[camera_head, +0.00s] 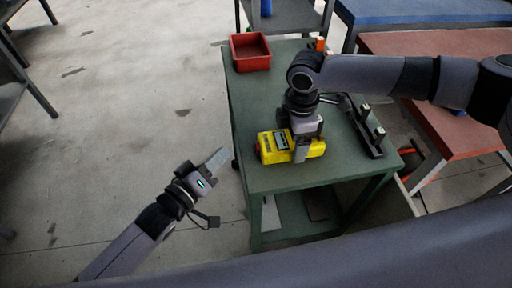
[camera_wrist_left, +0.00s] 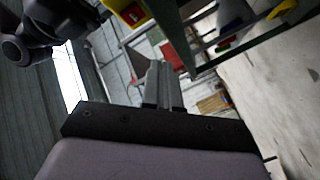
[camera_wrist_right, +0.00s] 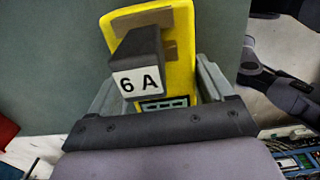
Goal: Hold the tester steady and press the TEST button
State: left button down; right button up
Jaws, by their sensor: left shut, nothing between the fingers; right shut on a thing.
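The yellow tester (camera_head: 270,147) lies on the green table, near its front left edge, with a small display on its upper face and a red part at its left end. My right gripper (camera_head: 301,150) is over it from above and shut on its body. In the right wrist view the tester (camera_wrist_right: 182,70) sits between the fingers, and a dark block marked "6 A" stands out from it. My left gripper (camera_head: 217,158) is shut and empty, off the table's left side, apart from the tester. In the left wrist view its fingers (camera_wrist_left: 163,85) are together.
A red bin (camera_head: 250,53) stands at the table's back left corner. A dark rack (camera_head: 367,130) with upright posts is right of the tester. The green table (camera_head: 300,178) is clear in front. A red-topped bench (camera_head: 450,120) stands at right.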

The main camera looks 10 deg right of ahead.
aim_at(242, 160)
pick_arm(q)
jog(key=shift+d, duration=2.2)
jog(key=shift+d, duration=0.15)
jog(key=shift+d, duration=0.3)
jog(key=shift+d, duration=0.5)
pick_arm(e)
jog(key=shift+a, duration=0.1)
dwell(0.9)
pick_arm(q)
jog(key=shift+a, duration=0.95)
jog(key=a, duration=0.5)
